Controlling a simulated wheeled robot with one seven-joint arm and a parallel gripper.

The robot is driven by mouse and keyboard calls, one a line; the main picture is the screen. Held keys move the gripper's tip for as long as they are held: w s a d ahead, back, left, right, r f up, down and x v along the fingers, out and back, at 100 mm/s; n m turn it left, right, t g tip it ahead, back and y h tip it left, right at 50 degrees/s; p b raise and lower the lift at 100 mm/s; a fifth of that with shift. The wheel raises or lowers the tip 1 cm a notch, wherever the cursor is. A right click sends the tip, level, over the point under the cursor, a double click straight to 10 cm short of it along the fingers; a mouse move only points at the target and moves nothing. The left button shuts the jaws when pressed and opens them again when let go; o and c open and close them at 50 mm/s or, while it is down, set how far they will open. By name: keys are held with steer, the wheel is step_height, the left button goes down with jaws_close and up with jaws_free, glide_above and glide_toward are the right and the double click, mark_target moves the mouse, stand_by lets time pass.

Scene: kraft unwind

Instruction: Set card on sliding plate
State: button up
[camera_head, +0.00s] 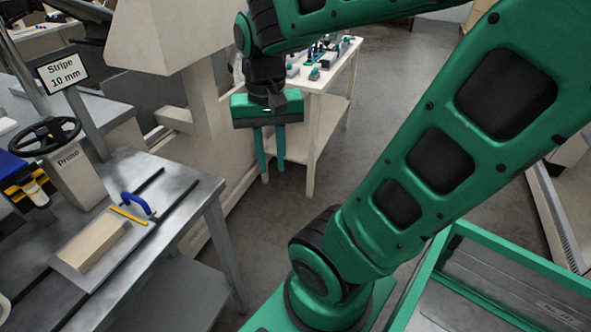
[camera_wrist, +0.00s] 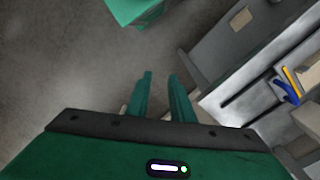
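The sliding plate (camera_head: 113,259) looks to be the grey plate on dark rails on the metal bench at left. A beige block, a yellow strip (camera_head: 129,215) and a blue handle (camera_head: 138,204) sit on it. The handle also shows at the right of the wrist view (camera_wrist: 287,91). My gripper (camera_head: 272,172) points down in the air, right of the bench and well apart from the plate. Its two green fingers stand apart with nothing between them; they show in the wrist view (camera_wrist: 161,82) too. I cannot pick out the card in either view.
A handwheel (camera_head: 45,136), a "Prime" post and a "Stripe 10 mm" sign (camera_head: 62,72) stand at the bench's back. A small table (camera_head: 318,84) with several small items stands behind my gripper. A green-rimmed tray (camera_head: 520,262) is at lower right. Floor below the gripper is clear.

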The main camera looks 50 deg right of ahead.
steer(key=s+d+f+n, duration=0.1)
steer(key=s+d+f, duration=0.1)
steer(key=s, duration=0.4)
steer(key=shift+d+n, duration=0.3)
steer(key=shift+d, duration=0.1)
steer(key=shift+f, duration=0.1)
